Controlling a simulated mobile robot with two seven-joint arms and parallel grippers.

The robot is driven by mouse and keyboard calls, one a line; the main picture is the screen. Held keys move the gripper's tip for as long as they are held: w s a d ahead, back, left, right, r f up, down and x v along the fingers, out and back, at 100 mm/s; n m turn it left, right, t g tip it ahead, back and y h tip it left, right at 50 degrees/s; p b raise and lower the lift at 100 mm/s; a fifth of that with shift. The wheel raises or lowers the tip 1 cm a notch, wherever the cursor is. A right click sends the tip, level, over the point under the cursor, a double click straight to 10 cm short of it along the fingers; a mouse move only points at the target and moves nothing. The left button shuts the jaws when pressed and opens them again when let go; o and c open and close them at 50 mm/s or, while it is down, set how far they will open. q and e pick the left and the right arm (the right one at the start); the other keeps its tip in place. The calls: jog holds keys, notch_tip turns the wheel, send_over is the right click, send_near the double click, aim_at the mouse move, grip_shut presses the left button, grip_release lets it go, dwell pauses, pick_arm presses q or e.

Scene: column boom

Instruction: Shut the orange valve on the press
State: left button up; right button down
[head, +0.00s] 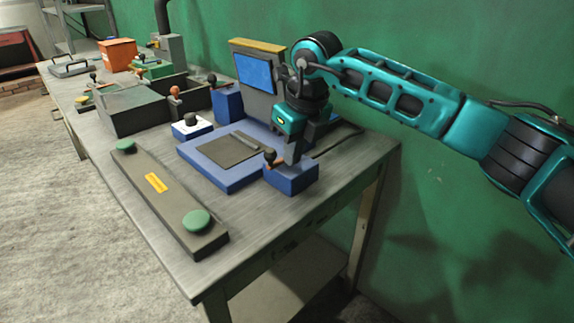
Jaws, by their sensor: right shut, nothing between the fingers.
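The press has a low blue base (195,158) with a dark plate, and an upright panel with a blue screen (254,72) and yellow top. A small blue block (293,182) stands at its front right corner. A short orange valve handle (275,164) with a dark knob sits on that block. My right gripper (288,158) points down, shut, right beside the handle at its right. I cannot tell whether it touches. The gripper partly hides the block's top and the handle's pivot. My left gripper is out of view.
A dark bar with two green buttons (196,220) lies along the table's front edge. A white-topped box with a black knob (192,122), an orange-knobbed lever (175,92), a grey bin (133,110) and an orange box (118,53) stand farther left. The table's front right corner is clear.

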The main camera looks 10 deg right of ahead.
jog(key=v, duration=0.5)
jog(key=shift+r, duration=0.1)
